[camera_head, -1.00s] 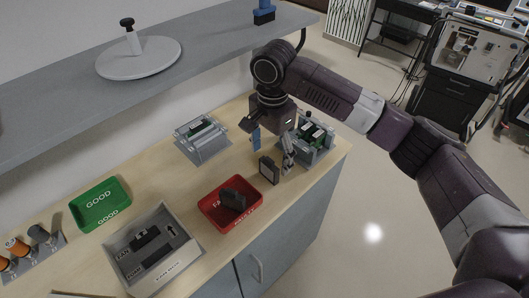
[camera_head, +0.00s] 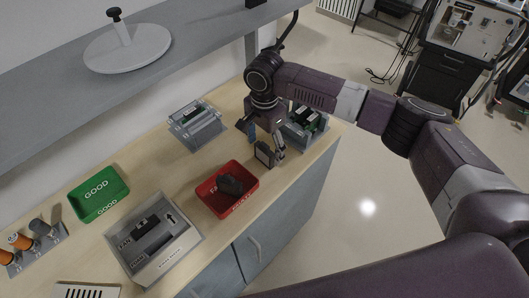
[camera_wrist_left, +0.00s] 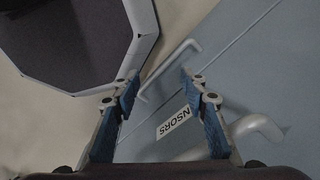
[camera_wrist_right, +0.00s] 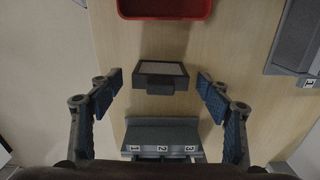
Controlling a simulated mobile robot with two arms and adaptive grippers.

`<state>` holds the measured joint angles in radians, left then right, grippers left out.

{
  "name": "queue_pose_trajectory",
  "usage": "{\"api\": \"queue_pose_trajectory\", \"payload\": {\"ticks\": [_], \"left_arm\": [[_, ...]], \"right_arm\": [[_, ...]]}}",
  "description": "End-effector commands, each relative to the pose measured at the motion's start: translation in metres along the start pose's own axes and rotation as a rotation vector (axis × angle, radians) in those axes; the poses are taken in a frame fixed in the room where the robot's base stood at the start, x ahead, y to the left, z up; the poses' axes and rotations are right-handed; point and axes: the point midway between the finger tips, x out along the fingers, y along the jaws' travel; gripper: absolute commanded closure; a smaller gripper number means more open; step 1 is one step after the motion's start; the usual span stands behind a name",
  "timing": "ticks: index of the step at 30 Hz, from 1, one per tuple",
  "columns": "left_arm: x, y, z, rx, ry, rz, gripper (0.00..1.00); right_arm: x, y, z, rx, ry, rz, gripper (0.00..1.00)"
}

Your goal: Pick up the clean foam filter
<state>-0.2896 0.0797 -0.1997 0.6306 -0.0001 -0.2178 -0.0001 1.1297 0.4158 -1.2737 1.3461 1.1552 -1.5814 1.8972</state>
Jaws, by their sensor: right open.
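A small dark-framed block with a light grey face (camera_head: 264,154), likely the clean foam filter, stands on the wooden worktop below my right gripper (camera_head: 265,138). In the right wrist view the framed block (camera_wrist_right: 160,77) lies between and beyond the two blue-padded fingers, with gaps on both sides and no contact. The right gripper is open and empty. My left gripper (camera_wrist_left: 160,82) is open and empty in front of blue-grey cabinet doors. It is outside the head view. No label on the block is readable.
A red tray (camera_head: 212,207) holding a dark block is left of the framed block. A numbered grey holder (camera_wrist_right: 162,133) is close to the right gripper. A second grey holder (camera_head: 197,128), a green GOOD tray (camera_head: 98,194) and a grey FAN box (camera_head: 185,245) stand further left.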

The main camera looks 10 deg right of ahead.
Motion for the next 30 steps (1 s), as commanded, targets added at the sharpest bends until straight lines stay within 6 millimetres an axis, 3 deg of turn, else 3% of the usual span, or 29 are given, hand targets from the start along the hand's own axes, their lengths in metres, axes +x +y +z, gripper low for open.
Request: {"api": "queue_pose_trajectory", "payload": {"ticks": [2,13,23,30], "left_arm": [[0.000,0.000,-0.002,0.000,0.002,0.000,0.60],[0.000,0.003,0.019,0.000,-0.029,0.003,0.60],[0.001,0.003,0.020,0.001,-0.029,0.003,0.60],[0.007,0.002,0.018,0.001,-0.025,0.003,0.60]], "right_arm": [[0.000,0.000,0.000,0.000,0.000,0.000,0.29],[0.000,0.000,0.000,0.000,0.000,-0.001,0.68],[-0.004,-0.001,0.000,0.000,-0.001,-0.002,0.69],[-0.029,-0.001,0.000,-0.001,-0.001,-0.005,0.69]]}}
